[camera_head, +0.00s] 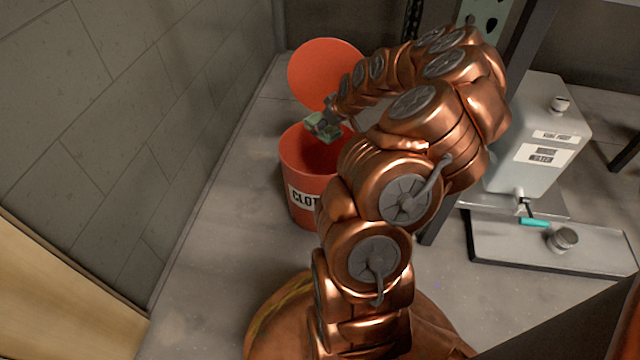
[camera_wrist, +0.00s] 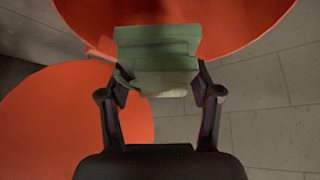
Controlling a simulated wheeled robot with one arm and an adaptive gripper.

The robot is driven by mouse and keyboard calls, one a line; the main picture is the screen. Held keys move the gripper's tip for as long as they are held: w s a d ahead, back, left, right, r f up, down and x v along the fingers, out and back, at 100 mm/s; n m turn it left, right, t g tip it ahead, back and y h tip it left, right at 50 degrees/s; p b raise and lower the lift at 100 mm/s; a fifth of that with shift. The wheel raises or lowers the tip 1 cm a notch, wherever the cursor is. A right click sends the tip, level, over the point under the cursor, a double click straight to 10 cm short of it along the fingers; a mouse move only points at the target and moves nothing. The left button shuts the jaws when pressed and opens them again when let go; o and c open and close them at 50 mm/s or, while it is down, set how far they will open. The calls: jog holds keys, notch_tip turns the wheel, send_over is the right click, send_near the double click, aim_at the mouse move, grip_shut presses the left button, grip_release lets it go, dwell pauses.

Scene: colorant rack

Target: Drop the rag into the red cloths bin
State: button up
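The red cloths bin (camera_head: 301,208) stands on the floor near the wall, with a label that reads "CLOT" before my arm hides the rest. Its round red lid (camera_head: 318,66) is raised behind the opening. The green rag (camera_head: 319,128) is above the bin's opening in the head view. In the wrist view the folded rag (camera_wrist: 157,62) sits between the fingertips of my gripper (camera_wrist: 158,88), which is shut on it. The red bin (camera_wrist: 225,20) fills the top of that view, and a red disc, apparently the lid (camera_wrist: 70,115), shows at the left.
A grey-white container (camera_head: 540,130) with a tap stands at the right on a stand. A grey tray (camera_head: 500,250) with a small metal cap (camera_head: 562,239) is in front of it. A tiled wall (camera_head: 130,110) rises close to the bin's left.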

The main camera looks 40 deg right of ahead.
jog(key=o, duration=0.5)
jog(key=shift+o, duration=0.2)
jog(key=shift+v, duration=3.75)
